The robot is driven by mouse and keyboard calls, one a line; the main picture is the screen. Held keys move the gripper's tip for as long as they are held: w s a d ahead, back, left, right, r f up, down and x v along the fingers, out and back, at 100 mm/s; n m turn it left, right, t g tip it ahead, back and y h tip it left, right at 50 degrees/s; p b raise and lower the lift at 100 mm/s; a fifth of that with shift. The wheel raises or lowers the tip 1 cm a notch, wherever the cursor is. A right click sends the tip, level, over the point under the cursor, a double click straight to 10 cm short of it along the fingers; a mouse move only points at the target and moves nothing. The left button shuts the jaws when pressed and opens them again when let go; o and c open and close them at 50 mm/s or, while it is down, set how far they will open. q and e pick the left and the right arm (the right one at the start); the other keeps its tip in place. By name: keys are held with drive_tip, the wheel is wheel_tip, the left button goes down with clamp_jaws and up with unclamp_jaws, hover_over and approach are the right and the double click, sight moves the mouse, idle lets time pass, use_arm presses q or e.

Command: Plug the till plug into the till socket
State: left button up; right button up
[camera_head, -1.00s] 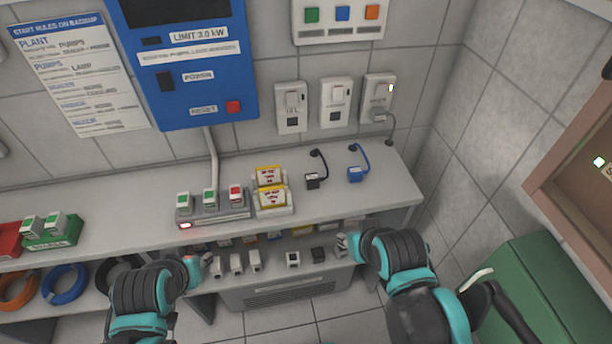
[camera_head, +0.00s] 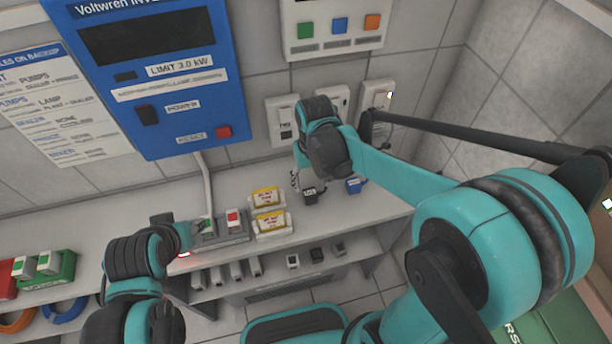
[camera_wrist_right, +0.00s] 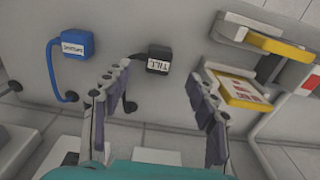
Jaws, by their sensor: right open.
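The till plug (camera_head: 310,194) is a small black block with a white label on the counter, with a black cable. It also shows in the right wrist view (camera_wrist_right: 158,62), labelled TILL. My right gripper (camera_head: 297,181) is just above it and partly hides the area. In the right wrist view my right gripper (camera_wrist_right: 158,74) is open, with the plug seen beyond and between its fingertips. Wall sockets (camera_head: 282,122) stand behind my right arm; I cannot read which is the till socket. My left gripper (camera_head: 187,238) is by the switch block at the counter's front edge; its fingers are unclear.
A blue plug (camera_head: 354,185) lies right of the till plug. Yellow-and-white blocks (camera_head: 268,208) stand to its left, beside a switch block (camera_head: 222,240). Several small items sit on the lower shelf (camera_head: 350,268). A blue inverter box (camera_head: 150,80) hangs on the wall.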

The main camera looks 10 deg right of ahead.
sight(310, 193)
drive_tip(key=shift+w+a+f, duration=0.15)
drive_tip(key=shift+w+f, duration=0.05)
drive_tip(key=shift+w, duration=0.3)
drive_tip(key=shift+s, duration=0.15)
drive_tip(key=shift+f+b, duration=0.5)
drive_tip(key=shift+f, duration=0.8)
wheel_tip(310, 193, down, 5)
drive_tip(key=b, duration=0.3)
drive_tip(key=shift+f, duration=0.15)
drive_tip(key=c, duration=1.2)
